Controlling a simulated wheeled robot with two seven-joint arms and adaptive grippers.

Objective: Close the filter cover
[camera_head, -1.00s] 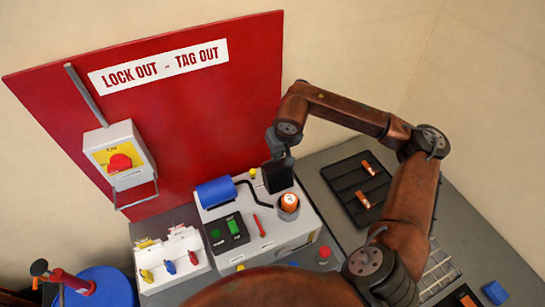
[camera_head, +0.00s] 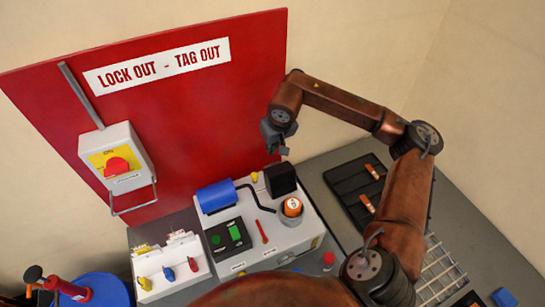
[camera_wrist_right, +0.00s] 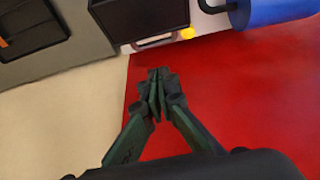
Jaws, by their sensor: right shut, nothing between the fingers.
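The machine (camera_head: 290,240) is a light grey box on the bench in front of the red board. A black box-like part (camera_head: 280,180) stands at its back right corner; it looks like the filter cover or its housing, but I cannot tell for sure. It also shows at the top of the right wrist view (camera_wrist_right: 137,16). My right gripper (camera_head: 284,151) is shut and empty, above and behind the black part, close to the red board. Its fingertips (camera_wrist_right: 158,76) meet in front of the red board, apart from the black part. My left gripper is not in view.
A blue cylinder (camera_head: 215,195), a cup with an orange-topped item (camera_head: 292,206) and a yellow knob (camera_head: 254,176) sit on the machine. A black tray (camera_head: 350,184) lies right. A switch box (camera_head: 117,158) hangs on the red board (camera_head: 215,110). A padlock rack (camera_head: 168,268) stands left.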

